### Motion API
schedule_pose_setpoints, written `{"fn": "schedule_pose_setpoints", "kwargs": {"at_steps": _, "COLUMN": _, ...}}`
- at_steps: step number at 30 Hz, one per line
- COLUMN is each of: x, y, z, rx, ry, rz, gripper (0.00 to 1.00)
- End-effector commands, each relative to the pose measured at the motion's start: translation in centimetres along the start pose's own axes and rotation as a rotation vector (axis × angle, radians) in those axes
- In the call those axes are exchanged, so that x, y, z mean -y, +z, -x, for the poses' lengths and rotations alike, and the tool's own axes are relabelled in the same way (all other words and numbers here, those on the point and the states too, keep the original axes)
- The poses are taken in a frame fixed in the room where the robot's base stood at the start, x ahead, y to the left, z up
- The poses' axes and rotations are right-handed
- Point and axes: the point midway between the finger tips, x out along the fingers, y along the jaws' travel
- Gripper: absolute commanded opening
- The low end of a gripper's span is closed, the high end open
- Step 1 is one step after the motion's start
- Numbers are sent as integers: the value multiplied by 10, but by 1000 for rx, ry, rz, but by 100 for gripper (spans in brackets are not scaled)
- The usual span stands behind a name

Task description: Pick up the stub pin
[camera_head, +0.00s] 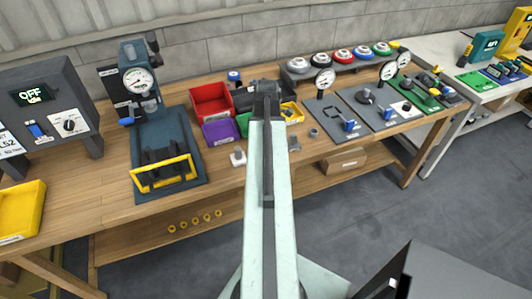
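My arm reaches forward over the wooden workbench (110,232), and my gripper (266,86) is a small dark shape at its far end, near the coloured bins. Its fingers are too small and dark to tell open from shut, and nothing held can be made out. I cannot surely tell which thing is the stub pin. A small dark piece (294,144) lies on the bench just right of my arm. A small grey ring-like part (314,133) lies beyond it. My arm hides part of the bench.
Red (211,101), purple (220,131) and yellow (292,113) bins stand around my gripper. A gauge press (140,85) with a yellow-handled fixture (163,172) stands left. Grey panels with gauges (352,112) lie right. A grey box (455,285) is at lower right.

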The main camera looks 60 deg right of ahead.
Motion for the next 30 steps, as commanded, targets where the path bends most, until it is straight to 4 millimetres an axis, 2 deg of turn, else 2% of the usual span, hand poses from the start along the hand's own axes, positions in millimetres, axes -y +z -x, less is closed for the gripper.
{"fn": "schedule_pose_setpoints", "kwargs": {"at_steps": 1, "x": 0, "y": 0, "z": 1, "rx": 0, "ry": 0, "rz": 0, "gripper": 48}}
{"fn": "schedule_pose_setpoints", "kwargs": {"at_steps": 6, "x": 0, "y": 0, "z": 1, "rx": 0, "ry": 0, "rz": 1, "gripper": 1}}
{"fn": "schedule_pose_setpoints", "kwargs": {"at_steps": 30, "x": 0, "y": -1, "z": 1, "rx": 0, "ry": 0, "rz": 2, "gripper": 0}}
